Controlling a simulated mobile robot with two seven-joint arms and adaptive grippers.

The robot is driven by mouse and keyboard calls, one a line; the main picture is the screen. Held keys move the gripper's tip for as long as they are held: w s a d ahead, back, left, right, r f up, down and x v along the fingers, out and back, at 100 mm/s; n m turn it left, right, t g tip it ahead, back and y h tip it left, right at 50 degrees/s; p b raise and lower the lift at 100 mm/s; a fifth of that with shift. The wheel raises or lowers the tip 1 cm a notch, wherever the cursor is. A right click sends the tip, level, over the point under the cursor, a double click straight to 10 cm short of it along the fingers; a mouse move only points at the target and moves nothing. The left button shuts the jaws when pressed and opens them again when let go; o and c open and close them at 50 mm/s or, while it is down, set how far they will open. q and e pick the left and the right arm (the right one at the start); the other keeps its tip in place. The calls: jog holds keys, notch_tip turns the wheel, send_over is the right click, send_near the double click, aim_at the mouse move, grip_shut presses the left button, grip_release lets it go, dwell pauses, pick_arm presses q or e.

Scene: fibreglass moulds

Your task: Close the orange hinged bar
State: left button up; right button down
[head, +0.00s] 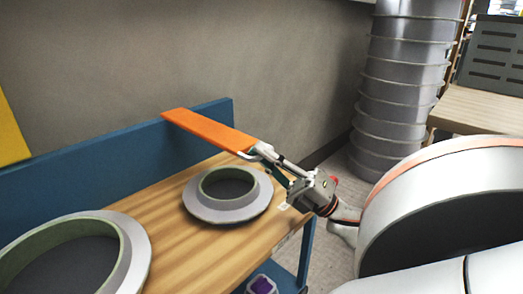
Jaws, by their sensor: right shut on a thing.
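The orange hinged bar (208,130) stretches over the back right of the wooden table (184,248), from the blue back panel (110,156) toward my right gripper. It is held above the tabletop. My right gripper (255,155) is shut on the bar's near end. The hinge itself cannot be made out. My left gripper is not in the head view.
A grey ring mould (204,211) lies on the table below the bar. A larger round mould (132,252) lies at the front left. A tall ribbed grey column (396,75) stands behind at right. A purple item (262,285) shows below the table edge.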

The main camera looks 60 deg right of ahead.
jog(key=shift+f, duration=0.45)
jog(key=c, duration=2.1)
grip_release()
jog(key=shift+c, duration=0.2)
jog(key=shift+r, duration=0.1)
notch_tip(320, 180, up, 10)
